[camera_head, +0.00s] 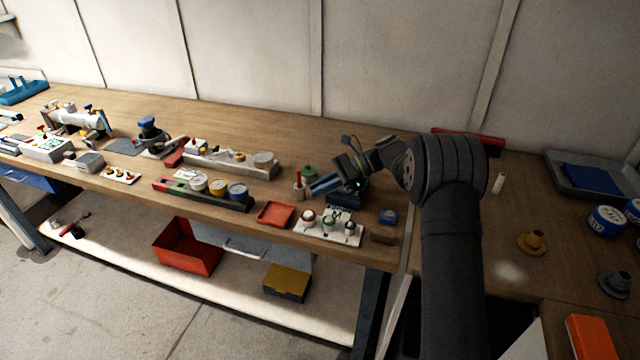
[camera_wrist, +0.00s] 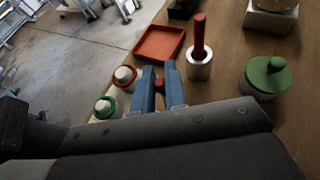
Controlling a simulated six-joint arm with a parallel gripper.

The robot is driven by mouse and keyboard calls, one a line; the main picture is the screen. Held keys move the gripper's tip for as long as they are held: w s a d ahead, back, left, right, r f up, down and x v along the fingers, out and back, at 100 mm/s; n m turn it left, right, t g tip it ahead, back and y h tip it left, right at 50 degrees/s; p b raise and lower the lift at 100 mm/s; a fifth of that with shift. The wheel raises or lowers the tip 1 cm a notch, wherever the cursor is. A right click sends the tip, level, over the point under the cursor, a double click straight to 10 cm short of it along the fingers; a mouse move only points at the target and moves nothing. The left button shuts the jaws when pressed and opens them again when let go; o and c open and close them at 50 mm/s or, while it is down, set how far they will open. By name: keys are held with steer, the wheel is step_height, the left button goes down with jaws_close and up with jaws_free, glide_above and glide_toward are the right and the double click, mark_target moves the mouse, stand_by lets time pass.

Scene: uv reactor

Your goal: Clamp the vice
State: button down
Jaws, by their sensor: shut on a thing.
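My gripper (camera_head: 326,184) is a dark body with two blue fingers, over the right part of the bench. In the wrist view the blue fingers (camera_wrist: 159,88) stand a little apart, with a small red part (camera_wrist: 158,83) between them. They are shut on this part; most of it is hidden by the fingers. A dark blue body (camera_head: 352,198) shows just below my gripper in the head view. It may be the vice, but my gripper covers much of it. I cannot tell how far its jaws are open.
A white panel with several knobs (camera_head: 328,231) lies in front of my gripper. A red tray (camera_head: 275,214) is to the left. A red-handled tool in a white holder (camera_wrist: 199,65) and a green knobbed piece (camera_wrist: 265,76) stand close by.

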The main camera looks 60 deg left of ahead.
steer(key=shift+s+d+n+h, duration=0.2)
steer(key=shift+n+h, duration=0.3)
steer(key=shift+h, duration=0.1)
steer(key=shift+w+d, duration=0.1)
steer(key=c, duration=1.5)
jaws_free()
steer(key=shift+w, duration=0.1)
steer(key=v, duration=1.2)
